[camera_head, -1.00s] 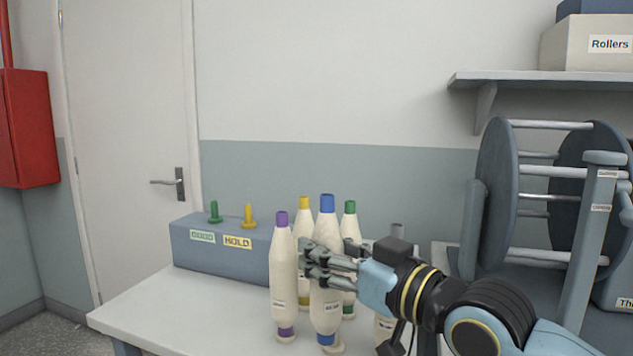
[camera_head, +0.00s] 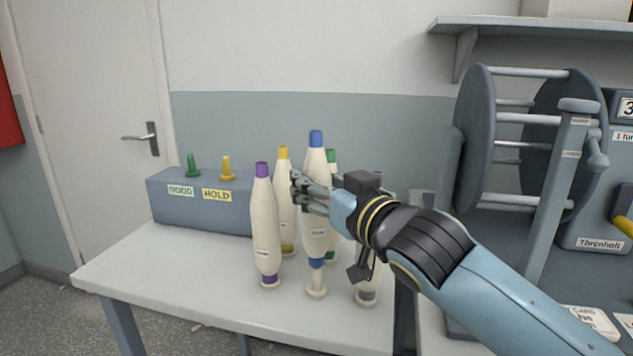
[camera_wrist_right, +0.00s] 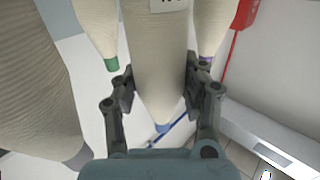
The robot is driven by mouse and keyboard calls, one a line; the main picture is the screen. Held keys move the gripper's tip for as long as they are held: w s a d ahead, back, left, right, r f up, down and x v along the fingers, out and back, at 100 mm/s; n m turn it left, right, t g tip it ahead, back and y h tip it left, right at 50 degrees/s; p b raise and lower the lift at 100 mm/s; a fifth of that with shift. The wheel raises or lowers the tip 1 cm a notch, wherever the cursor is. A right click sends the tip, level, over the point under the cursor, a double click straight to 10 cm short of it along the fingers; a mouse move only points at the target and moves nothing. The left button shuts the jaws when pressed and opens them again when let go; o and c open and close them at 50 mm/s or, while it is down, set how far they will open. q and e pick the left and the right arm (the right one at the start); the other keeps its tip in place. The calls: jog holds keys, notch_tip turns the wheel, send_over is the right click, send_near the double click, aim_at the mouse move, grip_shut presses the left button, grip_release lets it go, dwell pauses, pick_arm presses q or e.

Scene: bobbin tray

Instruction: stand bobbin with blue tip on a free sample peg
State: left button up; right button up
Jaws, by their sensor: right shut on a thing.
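The bobbin with blue tip (camera_head: 316,160) is cream, with a blue band near its foot. My right gripper (camera_head: 312,190) is shut on its upper part and holds it upright, its foot above a pale peg (camera_head: 316,284) on the table. In the right wrist view the same bobbin (camera_wrist_right: 158,60) lies between the two fingers (camera_wrist_right: 158,88), its blue tip at the lower end. On the grey-blue block (camera_head: 200,213), a green peg (camera_head: 193,166) above the GOOD label and a yellow peg (camera_head: 227,169) above the HOLD label stand bare. My left gripper is out of view.
Close around stand a purple-tipped bobbin (camera_head: 265,215), a yellow-tipped one (camera_head: 284,195), a green-tipped one (camera_head: 332,168) and a partly hidden grey-banded one (camera_head: 368,285). The white table (camera_head: 185,290) is clear at front left. A reel frame (camera_head: 475,140) stands at right.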

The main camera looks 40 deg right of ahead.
aim_at(324, 221)
dwell(0.3)
jog(key=shift+f, duration=0.15)
dwell(0.3)
jog(key=shift+f+b, duration=2.2)
jog(key=shift+f, duration=0.45)
jog(key=o, duration=1.3)
jog(key=shift+s, duration=0.1)
jog(key=s, duration=1.2)
jog(key=shift+a+r, duration=0.1)
jog(key=shift+a, duration=0.3)
jog(key=shift+w, duration=0.1)
